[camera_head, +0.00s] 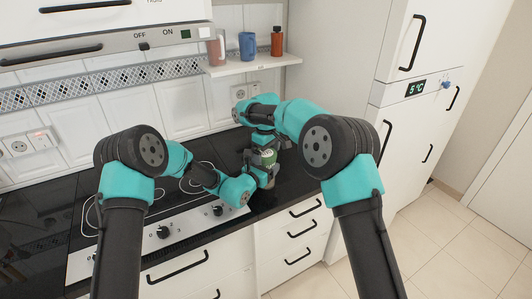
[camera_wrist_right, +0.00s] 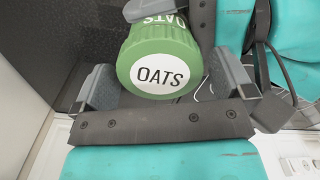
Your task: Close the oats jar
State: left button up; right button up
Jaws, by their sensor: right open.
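My right gripper (camera_head: 265,143) is open, with one finger on each side of the lid. My left gripper (camera_head: 264,168) is shut on the jar body from the lower side. Whether the lid is fully seated cannot be told.
The black hob and counter (camera_head: 290,190) lie below the arms, with knobs (camera_head: 217,210) along the front. A wall shelf (camera_head: 252,66) holds a pink cup, a blue mug (camera_head: 247,46) and a brown bottle (camera_head: 277,42). A tall fridge unit (camera_head: 395,115) stands right.

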notch_tip(320, 180, up, 12)
dwell(0.7)
pick_arm(q)
jog(key=o, duration=1.8)
jog(key=shift+c, duration=0.2)
jog(key=v, duration=1.7)
jog(key=shift+s+a, duration=0.1)
jog(key=shift+a, duration=0.15)
